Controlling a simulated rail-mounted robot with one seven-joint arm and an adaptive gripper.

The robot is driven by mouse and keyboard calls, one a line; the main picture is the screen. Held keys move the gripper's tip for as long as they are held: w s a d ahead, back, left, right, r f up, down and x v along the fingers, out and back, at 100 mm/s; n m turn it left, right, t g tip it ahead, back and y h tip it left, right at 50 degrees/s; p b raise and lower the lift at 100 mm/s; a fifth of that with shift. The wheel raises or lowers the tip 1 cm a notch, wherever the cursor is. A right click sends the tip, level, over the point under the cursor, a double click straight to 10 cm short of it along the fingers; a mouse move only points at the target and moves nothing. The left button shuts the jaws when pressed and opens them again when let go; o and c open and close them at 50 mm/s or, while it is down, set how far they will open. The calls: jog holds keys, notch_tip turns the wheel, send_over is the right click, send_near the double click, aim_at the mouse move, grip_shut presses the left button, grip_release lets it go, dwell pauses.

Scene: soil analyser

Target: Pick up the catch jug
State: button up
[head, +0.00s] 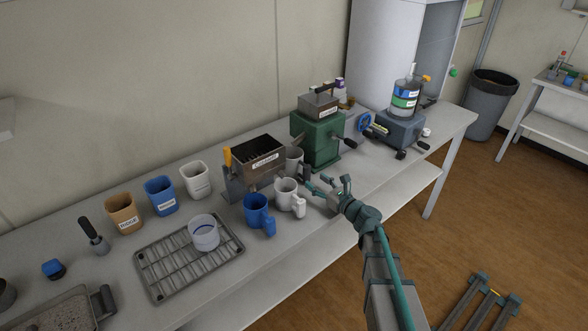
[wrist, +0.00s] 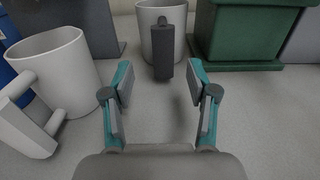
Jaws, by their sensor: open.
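The catch jug looks to be the grey jug (head: 294,157) standing on the bench between the machine marked coarse and the green machine. No label shows on it. My gripper (head: 328,187) is low over the bench in front of the jug. In the wrist view my gripper (wrist: 160,76) is open and empty, the handle lined up between its fingertips and just beyond them, apparently untouched.
A white jug (wrist: 60,70) stands close on my gripper's left, with a blue jug (head: 257,212) beyond. The green machine (head: 317,137) is close on the right, the coarse machine (head: 258,158) on the left. A wire rack (head: 160,280) lies further left. Bench between my fingers is clear.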

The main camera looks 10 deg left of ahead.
aim_at(309, 173)
jog(key=shift+x, duration=0.8)
jog(key=p+x, duration=0.1)
jog(key=x, duration=0.1)
jog(key=p+x, duration=0.1)
jog(key=x, duration=0.1)
jog(key=shift+w+r+p, duration=0.2)
jog(key=shift+w+p, duration=0.1)
jog(key=shift+w, duration=0.05)
jog(key=shift+w+a, duration=0.15)
jog(key=shift+a, duration=0.15)
jog(key=shift+c, duration=0.3)
grip_shut()
